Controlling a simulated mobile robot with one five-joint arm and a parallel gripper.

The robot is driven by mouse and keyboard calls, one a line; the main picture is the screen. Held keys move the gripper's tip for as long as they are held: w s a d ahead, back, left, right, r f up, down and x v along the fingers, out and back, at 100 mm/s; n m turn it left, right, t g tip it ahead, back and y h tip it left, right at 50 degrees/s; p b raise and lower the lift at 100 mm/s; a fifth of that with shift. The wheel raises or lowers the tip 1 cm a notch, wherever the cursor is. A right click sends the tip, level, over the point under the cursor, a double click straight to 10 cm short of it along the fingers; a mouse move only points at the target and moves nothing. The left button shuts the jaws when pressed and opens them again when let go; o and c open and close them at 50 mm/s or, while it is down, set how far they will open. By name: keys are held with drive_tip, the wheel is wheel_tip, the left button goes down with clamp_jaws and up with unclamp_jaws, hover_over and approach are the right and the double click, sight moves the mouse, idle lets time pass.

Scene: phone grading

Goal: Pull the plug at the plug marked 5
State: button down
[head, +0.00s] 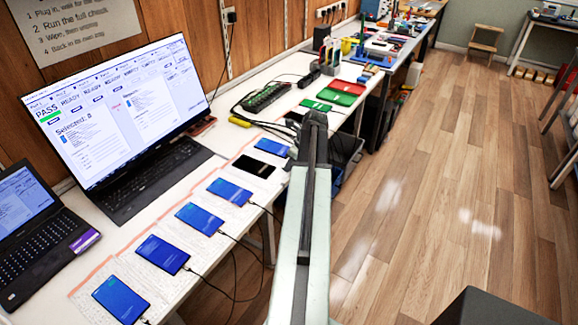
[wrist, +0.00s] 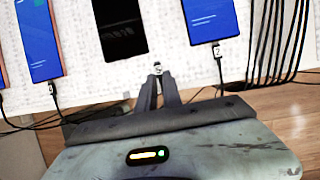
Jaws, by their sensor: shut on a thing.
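My gripper (wrist: 158,75) shows in the wrist view with its two dark fingers close together. It is shut on a small plug (wrist: 157,66) with a pale face; I cannot read its mark. The plug is just below and right of a dark-screened phone (wrist: 118,28), apart from its lower edge. No cable shows at that edge. In the head view the black phone (head: 253,166) lies fifth from the front in the row. There my arm (head: 308,210) is in view, but its gripper end is hidden.
Lit blue phones (wrist: 40,40) (wrist: 212,20) lie either side of the dark one, with plugs (wrist: 54,88) (wrist: 217,50) at their lower ends. Several black cables (wrist: 277,45) hang at the right. A monitor (head: 118,110) and laptop (head: 42,230) stand behind the row.

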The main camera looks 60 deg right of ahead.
drive_tip(key=shift+f, duration=0.25)
drive_tip(key=c, duration=1.4)
unclamp_jaws()
drive_tip(key=shift+c, duration=0.2)
wheel_tip(320, 180, up, 6)
drive_tip(key=p, duration=0.6)
drive_tip(key=shift+r, duration=0.1)
